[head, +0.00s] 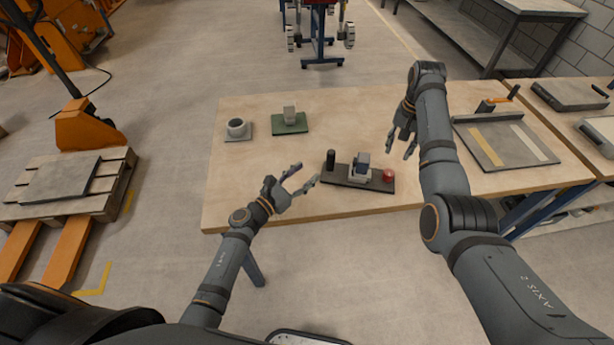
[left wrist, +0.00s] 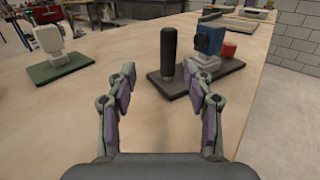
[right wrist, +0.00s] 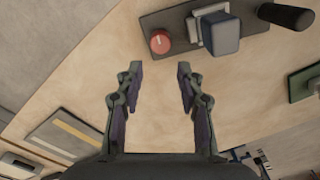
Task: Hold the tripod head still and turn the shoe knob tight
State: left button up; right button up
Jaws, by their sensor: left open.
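The tripod head (head: 361,168), a blue-grey block on a light grey mount, stands on a dark base plate (head: 343,181). It also shows in the left wrist view (left wrist: 209,38) and right wrist view (right wrist: 221,36). An upright black handle (head: 331,159) is at the plate's left end, and a red knob (head: 388,176), likely the shoe knob, at its right end. My left gripper (head: 306,175) is open and empty, left of the black handle and apart from it. My right gripper (head: 401,151) is open and empty, above the table beyond the red knob; the knob also shows ahead of its fingers (right wrist: 160,42).
On the wooden table (head: 260,190), a grey cup-like part (head: 236,127) and a grey block on a green plate (head: 289,122) stand at the back left. A grey tray with coloured strips (head: 505,143) lies to the right. The table between them is mostly bare.

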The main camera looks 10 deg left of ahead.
aim_at(328, 160)
pick_arm(q)
jog(key=shift+s+d+m, duration=0.25)
jog(key=shift+d+m, duration=0.05)
jog(key=shift+d, duration=0.35)
jog(key=shift+w+d, duration=0.2)
jog(key=shift+w, duration=0.25)
jog(key=x, duration=0.9)
jog(key=shift+w+d, duration=0.2)
